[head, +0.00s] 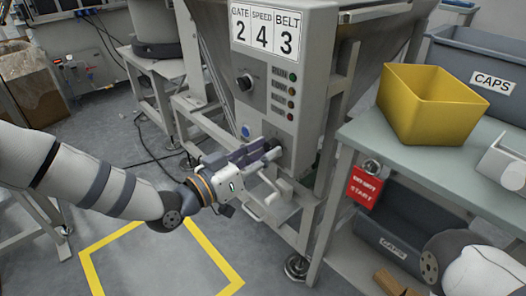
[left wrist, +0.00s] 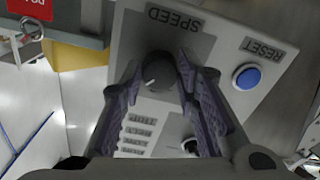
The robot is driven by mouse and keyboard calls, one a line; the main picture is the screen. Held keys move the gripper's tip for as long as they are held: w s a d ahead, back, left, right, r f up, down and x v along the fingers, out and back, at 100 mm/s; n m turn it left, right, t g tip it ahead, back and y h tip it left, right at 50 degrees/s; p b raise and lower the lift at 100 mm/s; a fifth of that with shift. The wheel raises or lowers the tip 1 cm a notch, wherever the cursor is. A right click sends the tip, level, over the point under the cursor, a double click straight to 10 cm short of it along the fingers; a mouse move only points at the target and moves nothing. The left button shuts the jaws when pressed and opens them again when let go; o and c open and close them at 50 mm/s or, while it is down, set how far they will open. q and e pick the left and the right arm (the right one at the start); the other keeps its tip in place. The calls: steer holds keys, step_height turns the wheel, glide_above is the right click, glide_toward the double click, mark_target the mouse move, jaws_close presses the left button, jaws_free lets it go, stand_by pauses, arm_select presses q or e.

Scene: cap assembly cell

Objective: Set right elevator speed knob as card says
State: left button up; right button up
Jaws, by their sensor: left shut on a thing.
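The card (head: 264,33) on top of the grey control panel (head: 312,35) reads GATE 2, SPEED 4, BELT 3. My left gripper (head: 264,152) is at the lower part of this panel. In the left wrist view its two purple-grey fingers (left wrist: 160,76) are on either side of the black speed knob (left wrist: 157,67), under the label SPEED, and shut on it. A short pale mark shows on the knob's lower left. The dial numbers cannot be read. In the head view the fingers largely cover this knob. My right gripper is not in view.
A blue RESET button (left wrist: 247,76) sits beside the speed knob. Another black knob (head: 244,82) and several small lights are higher on the panel. A table (head: 368,135) with a yellow bin (head: 425,105) stands to the right, with a red tag (head: 365,187) at its edge.

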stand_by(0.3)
arm_select(q)
steer(key=o, duration=1.2)
steer(key=shift+c, duration=0.2)
steer(key=v, duration=1.2)
